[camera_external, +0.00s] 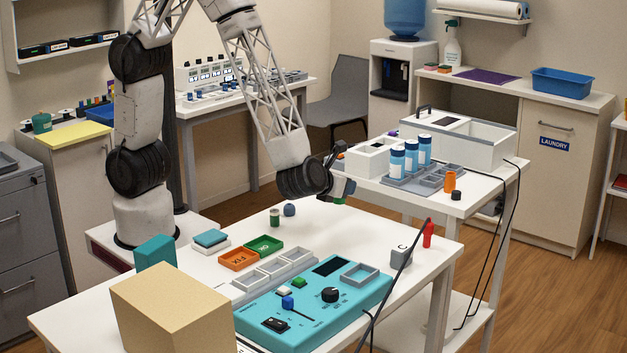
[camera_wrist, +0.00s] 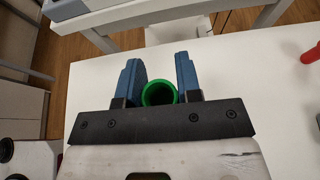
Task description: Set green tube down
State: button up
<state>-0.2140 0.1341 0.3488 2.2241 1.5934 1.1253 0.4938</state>
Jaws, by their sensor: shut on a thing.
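My gripper (camera_wrist: 158,75) is shut on the green tube (camera_wrist: 158,93), which sits between its two blue fingers. In the wrist view I look onto the tube's round, open end. In the external view my gripper (camera_external: 340,188) is over the back right part of the white table (camera_external: 345,222). Only a small patch of green shows there, and the tube's lower end is hidden. I cannot tell its gap to the table.
A small green cylinder (camera_external: 275,216) and a dark blue one (camera_external: 289,209) stand left of my gripper. The table below my gripper looks clear.

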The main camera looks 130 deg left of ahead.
jog(key=shift+f, duration=1.65)
jog(key=shift+f, duration=2.1)
jog(key=shift+f, duration=0.1)
jog(key=o, duration=0.9)
jog(key=shift+d+r, duration=0.35)
jog(key=shift+d, duration=0.1)
jog(key=shift+v, duration=5.5)
